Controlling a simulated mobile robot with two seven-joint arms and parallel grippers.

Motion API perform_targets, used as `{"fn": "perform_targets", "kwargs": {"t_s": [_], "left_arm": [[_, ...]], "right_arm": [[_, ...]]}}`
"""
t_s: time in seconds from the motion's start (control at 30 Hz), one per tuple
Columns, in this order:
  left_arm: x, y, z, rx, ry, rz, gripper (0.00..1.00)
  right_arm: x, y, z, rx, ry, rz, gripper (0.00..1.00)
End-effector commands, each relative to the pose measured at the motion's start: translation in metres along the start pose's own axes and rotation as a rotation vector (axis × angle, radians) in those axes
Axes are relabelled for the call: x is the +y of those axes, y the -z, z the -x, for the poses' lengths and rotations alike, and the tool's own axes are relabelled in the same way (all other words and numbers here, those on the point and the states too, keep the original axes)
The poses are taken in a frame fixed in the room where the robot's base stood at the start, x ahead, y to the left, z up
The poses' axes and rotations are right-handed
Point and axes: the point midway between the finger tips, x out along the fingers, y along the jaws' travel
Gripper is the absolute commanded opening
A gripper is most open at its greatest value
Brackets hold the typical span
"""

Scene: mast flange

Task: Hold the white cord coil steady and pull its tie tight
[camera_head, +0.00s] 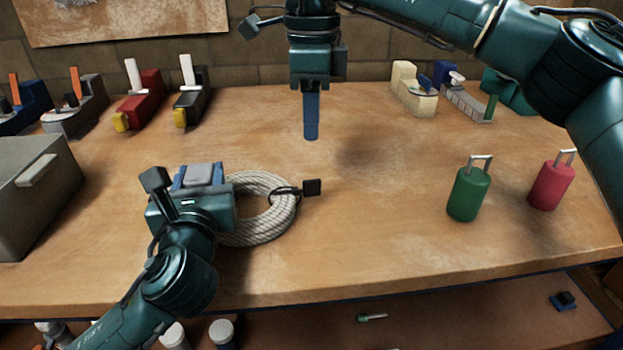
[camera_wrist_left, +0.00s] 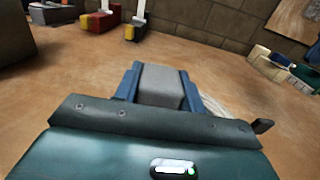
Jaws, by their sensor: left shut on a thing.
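The white cord coil (camera_head: 268,221) lies on the workbench. A thin dark tie crosses its right side and ends in a black square tab (camera_head: 312,187) to the right of the coil. My left gripper (camera_head: 200,176) is at the coil's left side and hides that part of it. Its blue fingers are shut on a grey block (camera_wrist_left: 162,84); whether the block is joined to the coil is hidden. A sliver of coil shows in the left wrist view (camera_wrist_left: 211,104). My right gripper (camera_head: 311,136) points down above the bench, beyond the tab and apart from it; its fingers overlap in view.
A green weight-like canister (camera_head: 468,193) and a red one (camera_head: 551,184) stand at the right. A grey box (camera_head: 38,190) is at the left. Several tools line the back, including a red one (camera_head: 140,98) and a cream one (camera_head: 413,92). The bench middle is clear.

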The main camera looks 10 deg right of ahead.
Motion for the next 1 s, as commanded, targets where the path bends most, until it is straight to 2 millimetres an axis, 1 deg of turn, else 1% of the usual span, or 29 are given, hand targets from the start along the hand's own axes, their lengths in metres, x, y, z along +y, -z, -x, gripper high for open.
{"fn": "perform_targets", "kwargs": {"t_s": [0.03,0.13,0.27,0.37,0.47,0.7,0.8,1.0], "left_arm": [[0.0,0.001,0.0,0.001,0.0,-0.001,0.1],[0.0,0.001,0.0,0.002,0.0,-0.001,0.1],[0.0,0.001,0.0,0.002,0.0,-0.001,0.1],[0.0,0.001,0.0,0.002,0.0,-0.001,0.1],[0.0,0.001,0.0,0.002,0.0,-0.001,0.1],[0.0,0.001,0.0,0.002,0.0,-0.001,0.1],[0.0,0.001,0.0,0.002,0.0,-0.001,0.1],[0.0,0.001,0.0,0.002,0.0,-0.001,0.1]], "right_arm": [[0.0,0.0,0.0,-0.001,0.0,0.06,0.31],[0.0,0.0,0.001,-0.001,0.0,0.157,0.31],[0.0,0.0,-0.001,0.0,-0.001,0.217,0.31],[0.0,0.001,-0.01,0.001,-0.001,0.228,0.31],[0.0,0.001,-0.026,0.002,-0.004,0.227,0.31],[0.0,0.001,-0.075,0.001,-0.003,0.225,0.31],[0.0,0.001,-0.092,0.001,-0.003,0.224,0.31],[0.0,0.001,-0.114,0.0,0.0,0.223,0.31]]}}
